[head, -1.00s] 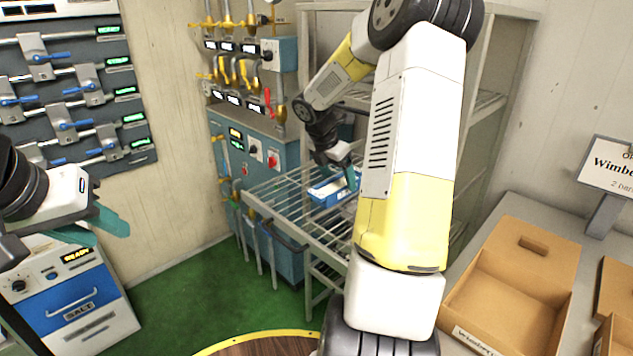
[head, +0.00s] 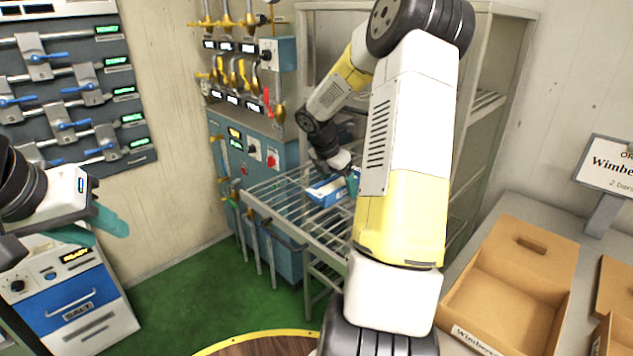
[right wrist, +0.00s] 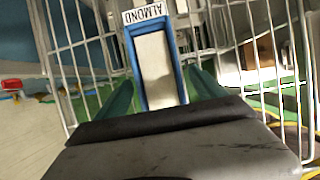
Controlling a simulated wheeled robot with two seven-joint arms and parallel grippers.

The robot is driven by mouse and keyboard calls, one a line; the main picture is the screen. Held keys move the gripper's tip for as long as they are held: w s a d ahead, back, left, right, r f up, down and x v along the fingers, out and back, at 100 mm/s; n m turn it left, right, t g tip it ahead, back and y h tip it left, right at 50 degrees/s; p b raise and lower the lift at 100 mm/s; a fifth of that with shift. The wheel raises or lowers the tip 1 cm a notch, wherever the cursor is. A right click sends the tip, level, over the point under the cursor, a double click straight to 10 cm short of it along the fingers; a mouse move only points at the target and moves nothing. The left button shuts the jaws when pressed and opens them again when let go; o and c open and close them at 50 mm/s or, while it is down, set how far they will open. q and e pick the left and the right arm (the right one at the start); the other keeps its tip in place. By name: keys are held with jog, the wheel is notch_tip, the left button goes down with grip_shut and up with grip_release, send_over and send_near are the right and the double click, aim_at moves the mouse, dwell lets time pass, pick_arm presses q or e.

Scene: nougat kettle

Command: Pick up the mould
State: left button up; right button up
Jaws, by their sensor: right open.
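The mould (head: 327,192) is a long blue frame lying on the wire rack, partly hidden behind my right gripper and arm in the head view. In the right wrist view the mould (right wrist: 157,72) shows a pale filling and an ALMOND label at its far end. My right gripper (right wrist: 160,92) is open, with one teal finger on each side of the mould's near part; I cannot tell whether they touch it. In the head view my right gripper (head: 352,180) is low over the rack. My left gripper (head: 98,228) is open and empty at the far left.
The wire rack (head: 283,205) juts out from a tall metal shelf (head: 480,100). A blue control cabinet (head: 255,150) with valves stands behind it. Open cardboard boxes (head: 520,285) sit on the grey counter at right. A salt machine (head: 75,300) stands at left.

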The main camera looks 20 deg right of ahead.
jog(key=shift+c, duration=0.4)
grip_shut()
jog(key=shift+r, duration=0.25)
jog(key=shift+r, duration=0.65)
